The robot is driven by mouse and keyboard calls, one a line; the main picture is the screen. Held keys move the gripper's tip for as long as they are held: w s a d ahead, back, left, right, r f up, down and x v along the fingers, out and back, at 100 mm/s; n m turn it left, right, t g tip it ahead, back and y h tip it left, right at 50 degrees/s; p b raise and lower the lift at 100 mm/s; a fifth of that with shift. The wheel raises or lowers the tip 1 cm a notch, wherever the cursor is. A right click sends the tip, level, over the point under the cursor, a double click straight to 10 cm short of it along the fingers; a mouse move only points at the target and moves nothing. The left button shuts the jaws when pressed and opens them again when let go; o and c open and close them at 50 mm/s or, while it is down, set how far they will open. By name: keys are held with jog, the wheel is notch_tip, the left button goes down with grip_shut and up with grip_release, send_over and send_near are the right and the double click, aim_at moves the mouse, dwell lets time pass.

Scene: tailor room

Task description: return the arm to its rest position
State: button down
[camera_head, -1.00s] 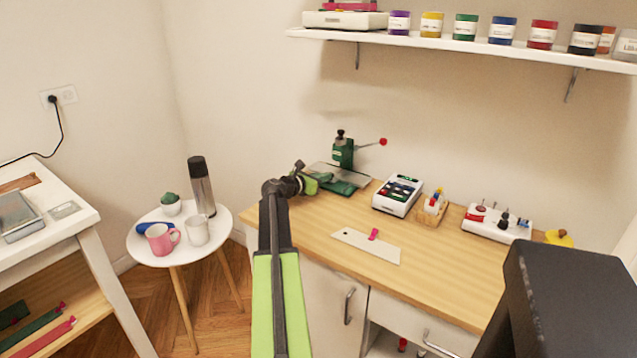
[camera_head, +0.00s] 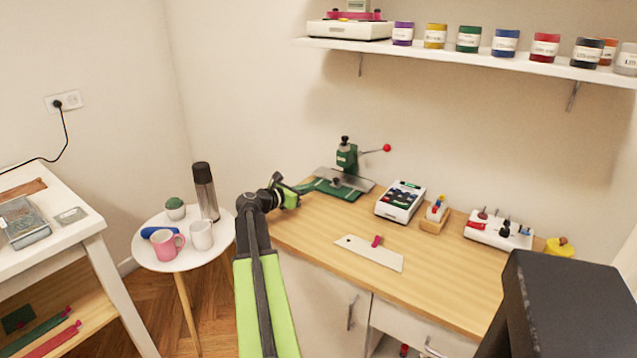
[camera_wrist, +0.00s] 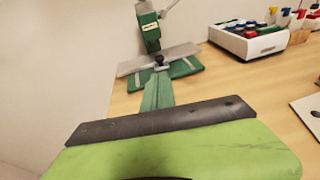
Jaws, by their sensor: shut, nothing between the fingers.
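My arm reaches up from the bottom of the head view, with green and dark links. My gripper (camera_head: 303,187) is shut and empty, near the left end of the wooden worktop (camera_head: 305,222). It points toward a green press (camera_head: 346,158) with a red-knobbed lever and a grey plate. In the wrist view the press (camera_wrist: 149,27) stands ahead, with its grey plate and green base below it. A green strip-like part (camera_wrist: 158,92) runs from there toward the camera. I cannot tell whether the gripper touches anything.
A white box of coloured items (camera_head: 400,201), a small wooden holder (camera_head: 434,221) and a white tool rack (camera_head: 498,231) stand on the worktop. A white strip (camera_head: 368,254) lies in front. A round table (camera_head: 183,262) with mugs and a flask (camera_head: 205,192) stands left.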

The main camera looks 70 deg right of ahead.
jog(key=shift+v, duration=1.1)
